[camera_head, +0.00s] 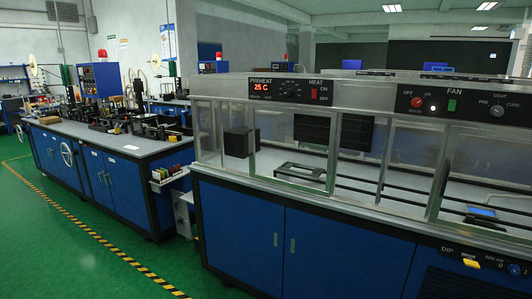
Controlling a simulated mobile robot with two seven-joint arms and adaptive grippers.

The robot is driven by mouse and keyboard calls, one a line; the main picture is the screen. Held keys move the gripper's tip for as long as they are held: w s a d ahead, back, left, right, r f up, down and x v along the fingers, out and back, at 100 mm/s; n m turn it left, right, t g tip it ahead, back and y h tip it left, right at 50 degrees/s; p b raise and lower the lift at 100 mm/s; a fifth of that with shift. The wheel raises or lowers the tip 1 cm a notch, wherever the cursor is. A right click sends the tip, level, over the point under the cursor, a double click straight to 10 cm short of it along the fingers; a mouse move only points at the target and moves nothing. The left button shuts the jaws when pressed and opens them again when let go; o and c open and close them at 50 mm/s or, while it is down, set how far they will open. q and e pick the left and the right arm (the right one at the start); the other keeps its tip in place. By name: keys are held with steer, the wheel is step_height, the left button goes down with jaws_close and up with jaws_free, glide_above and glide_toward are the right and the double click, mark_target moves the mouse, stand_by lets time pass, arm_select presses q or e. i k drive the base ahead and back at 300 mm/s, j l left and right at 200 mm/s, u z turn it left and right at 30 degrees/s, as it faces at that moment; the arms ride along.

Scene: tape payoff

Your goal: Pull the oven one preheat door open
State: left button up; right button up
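The oven (212,84) is a long grey cabinet with clear windowed sides, standing on a blue bench. Its black preheat panel (290,91) has a red 25 C display and a heat switch. Below the panel is the preheat door (333,155), a clear pane in a grey metal frame. I cannot tell whether it is fully shut. Through the clear front I see a black box (239,142) and a dark flat frame (300,171) inside. Neither of my grippers is in view.
A fan panel (464,105) sits farther right. The oven's blue bench (240,230) has a dark front edge. Another blue workbench (118,190) with black fixtures stands at left. Green floor (60,250) with a yellow-black line is open at lower left.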

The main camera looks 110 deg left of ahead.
mark_target(252, 108)
steer(key=u, duration=3.2)
